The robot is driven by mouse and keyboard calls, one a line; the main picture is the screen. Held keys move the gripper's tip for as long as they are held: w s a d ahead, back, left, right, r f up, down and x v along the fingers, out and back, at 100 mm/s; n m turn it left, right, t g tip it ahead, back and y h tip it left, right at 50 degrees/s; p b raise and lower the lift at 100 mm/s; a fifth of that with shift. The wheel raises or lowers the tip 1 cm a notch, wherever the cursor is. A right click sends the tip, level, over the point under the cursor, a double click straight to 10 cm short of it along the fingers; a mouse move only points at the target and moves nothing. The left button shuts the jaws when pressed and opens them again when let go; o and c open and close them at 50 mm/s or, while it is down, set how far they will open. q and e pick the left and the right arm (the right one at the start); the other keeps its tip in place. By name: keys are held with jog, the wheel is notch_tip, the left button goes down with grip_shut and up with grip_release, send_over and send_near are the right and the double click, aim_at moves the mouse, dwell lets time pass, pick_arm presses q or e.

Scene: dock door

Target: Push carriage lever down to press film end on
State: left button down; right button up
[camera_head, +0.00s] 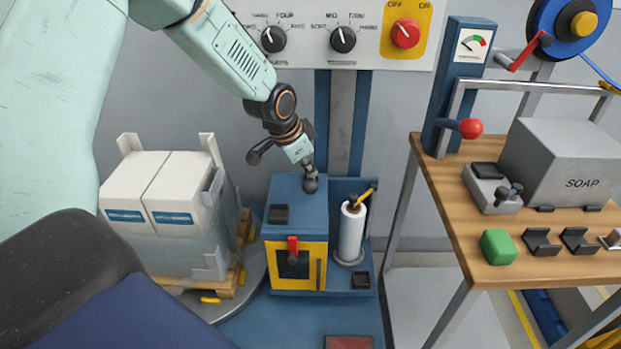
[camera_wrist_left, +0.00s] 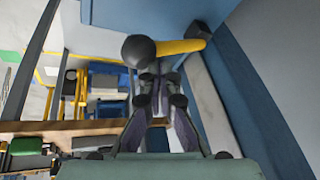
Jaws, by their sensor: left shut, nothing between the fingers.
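The blue carriage (camera_head: 297,192) with a yellow front panel stands in front of the mast, and a white film roll (camera_head: 351,232) stands upright at its right. A yellow lever (camera_head: 366,194) shows at the top of the roll. In the left wrist view, the lever (camera_wrist_left: 179,46) is a yellow bar ending in a black ball knob. My left gripper (camera_head: 311,184) is shut and empty above the carriage's top, left of the roll. In the wrist view its closed fingers (camera_wrist_left: 156,82) point at the knob; whether they touch it I cannot tell. My right gripper is not in view.
A pallet of wrapped white boxes (camera_head: 172,205) stands on the turntable at left. A control panel (camera_head: 335,35) hangs above. At right is a wooden bench (camera_head: 450,190) with a grey soap box (camera_head: 565,160), a green block (camera_head: 497,246) and a red-knobbed lever (camera_head: 470,128).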

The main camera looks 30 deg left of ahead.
aim_at(308, 181)
pick_arm(q)
jog(key=shift+s+d+f, duration=0.2)
jog(key=shift+s+f, duration=0.1)
jog(key=shift+f, duration=0.45)
dwell(0.8)
jog(key=shift+s+d+f+p, duration=0.1)
jog(key=shift+s+f+p, duration=0.1)
jog(key=shift+f+p, duration=0.3)
jog(key=shift+s+d+f+p, duration=0.1)
jog(key=shift+s+f+p, duration=0.05)
jog(key=shift+f+p, duration=0.25)
dwell(1.4)
dwell(0.3)
jog(key=shift+w+a+r+b, duration=0.15)
jog(key=shift+w+r+b, duration=0.1)
jog(key=shift+r+b, duration=0.3)
jog(key=shift+w+a+r+b, duration=0.1)
jog(key=shift+w+r+b, duration=0.1)
jog(key=shift+r+b, duration=0.35)
jog(key=shift+w+a+r, duration=0.1)
jog(key=shift+w+r, duration=0.1)
jog(key=shift+r, duration=0.4)
jog(key=shift+w+a+r, duration=0.1)
jog(key=shift+w+r, duration=0.1)
jog(key=shift+r, duration=0.35)
